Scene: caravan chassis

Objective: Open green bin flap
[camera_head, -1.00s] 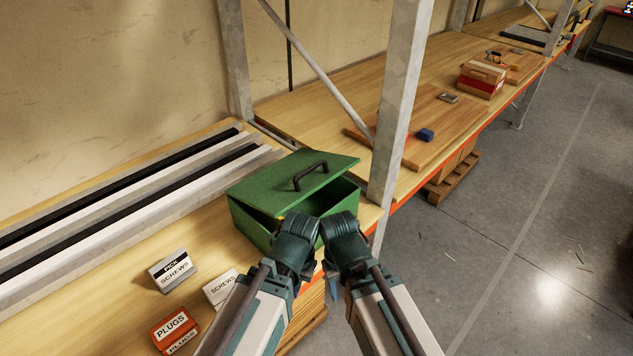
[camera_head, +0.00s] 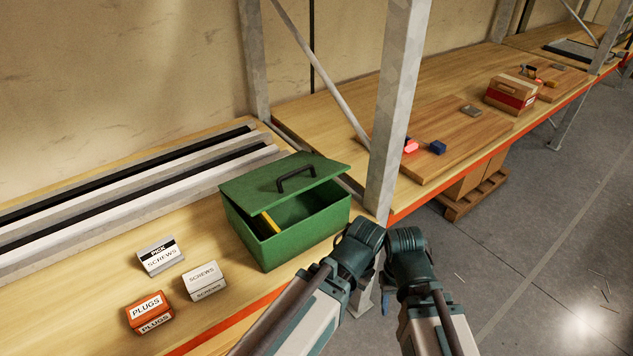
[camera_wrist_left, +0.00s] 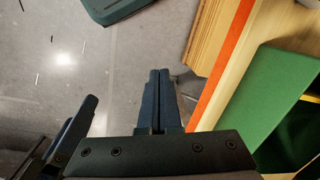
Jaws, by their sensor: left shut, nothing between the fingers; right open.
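The green bin (camera_head: 291,237) stands on the wooden shelf near its front edge. Its green flap (camera_head: 263,188), with a black handle (camera_head: 296,178), is tilted up and partly open, and the dark inside shows with a yellow item (camera_head: 270,222) in it. The bin's green side (camera_wrist_left: 270,95) also shows at the right of the left wrist view. My left gripper (camera_wrist_left: 158,78) is shut and empty, in front of the shelf edge and apart from the bin. My right gripper (camera_head: 391,290) is open beside it, its fingertips mostly hidden in the head view. Neither touches the flap.
A grey upright post (camera_head: 396,115) stands right of the bin. SCREWS boxes (camera_head: 206,281) and an orange PLUGS box (camera_head: 150,312) sit left of it. Long metal profiles (camera_head: 120,205) lie behind. The shelf's orange front beam (camera_head: 235,320) runs below.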

